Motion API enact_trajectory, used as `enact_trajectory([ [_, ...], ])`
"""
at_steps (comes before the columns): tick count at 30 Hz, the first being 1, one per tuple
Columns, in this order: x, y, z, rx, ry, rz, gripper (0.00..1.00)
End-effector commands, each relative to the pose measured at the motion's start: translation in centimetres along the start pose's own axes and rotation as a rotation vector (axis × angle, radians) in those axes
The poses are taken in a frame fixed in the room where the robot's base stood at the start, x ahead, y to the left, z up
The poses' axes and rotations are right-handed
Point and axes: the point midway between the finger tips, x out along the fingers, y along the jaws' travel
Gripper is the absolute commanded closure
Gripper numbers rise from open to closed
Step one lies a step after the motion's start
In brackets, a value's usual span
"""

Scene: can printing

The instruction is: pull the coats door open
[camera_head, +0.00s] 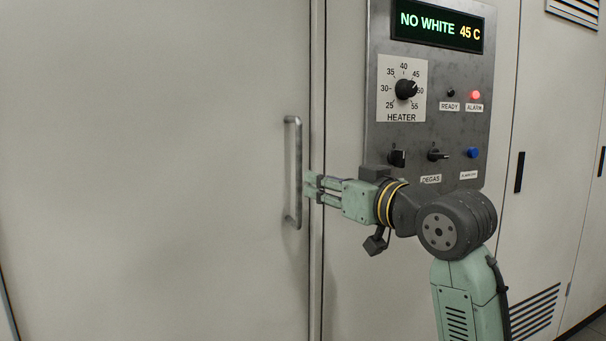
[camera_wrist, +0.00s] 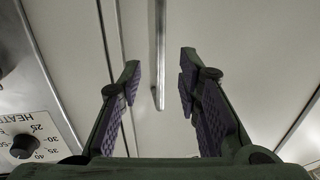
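A large pale door (camera_head: 150,170) fills the left of the head view and looks shut along its vertical seam; no coats label shows. Its upright metal bar handle (camera_head: 292,150) is near the door's right edge. My gripper (camera_head: 310,187) points left at the lower half of the handle, with its fingertips just right of the bar. In the wrist view my gripper (camera_wrist: 159,72) is open and empty, with purple finger pads. The handle (camera_wrist: 158,40) runs between the two fingers in that view, apart from both pads. Its exact depth between them cannot be told.
A grey control panel (camera_head: 380,140) stands right of the door, above and behind my wrist. It has a display reading NO WHITE 45 C, a heater dial (camera_head: 405,89), a lit red alarm lamp (camera_head: 475,95), switches and a blue button. More pale cabinet doors (camera_head: 550,130) are at the right.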

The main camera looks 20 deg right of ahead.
Motion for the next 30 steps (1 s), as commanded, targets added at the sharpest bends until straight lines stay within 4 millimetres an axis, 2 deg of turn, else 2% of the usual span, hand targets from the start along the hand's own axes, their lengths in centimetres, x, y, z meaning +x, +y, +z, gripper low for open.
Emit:
enact_trajectory([
  [6, 4.3, -0.1, -0.3, 0.0, 0.0, -0.002, 0.69],
  [13, 7.8, -0.1, -0.2, -0.001, 0.001, -0.001, 0.69],
  [18, 8.9, -0.1, -0.1, -0.002, 0.002, 0.0, 0.69],
  [26, 9.1, -0.1, -0.1, -0.002, 0.003, 0.0, 0.69],
  [30, 9.1, -0.1, -0.1, -0.001, 0.003, 0.0, 0.77],
])
